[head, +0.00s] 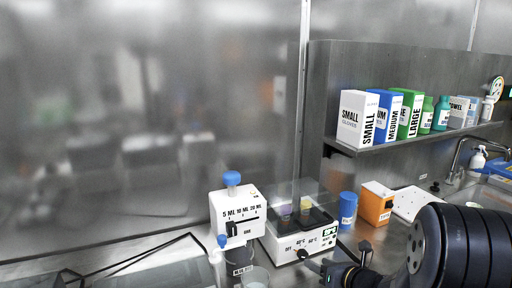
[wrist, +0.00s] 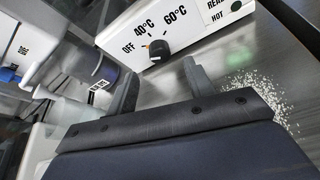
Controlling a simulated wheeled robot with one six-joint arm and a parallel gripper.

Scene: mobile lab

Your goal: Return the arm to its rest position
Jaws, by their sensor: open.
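My gripper (wrist: 160,82) is open in the wrist view, with its two grey fingers spread and nothing visible between them. The fingers point toward the front of the white heater (wrist: 155,30), whose dark knob (wrist: 159,50) sits beyond the gap. Whether a finger touches it I cannot tell. In the head view my arm (head: 465,250) reaches in from the lower right. My gripper (head: 342,263) is low in front of the heater (head: 298,238), partly cut off by the bottom edge.
A dispenser (head: 237,215) with a blue top stands left of the heater. A blue container (head: 347,209) and an orange box (head: 376,204) stand to its right. White grains (wrist: 262,95) lie on the bench beside my gripper. A shelf (head: 400,137) holds boxes and bottles above.

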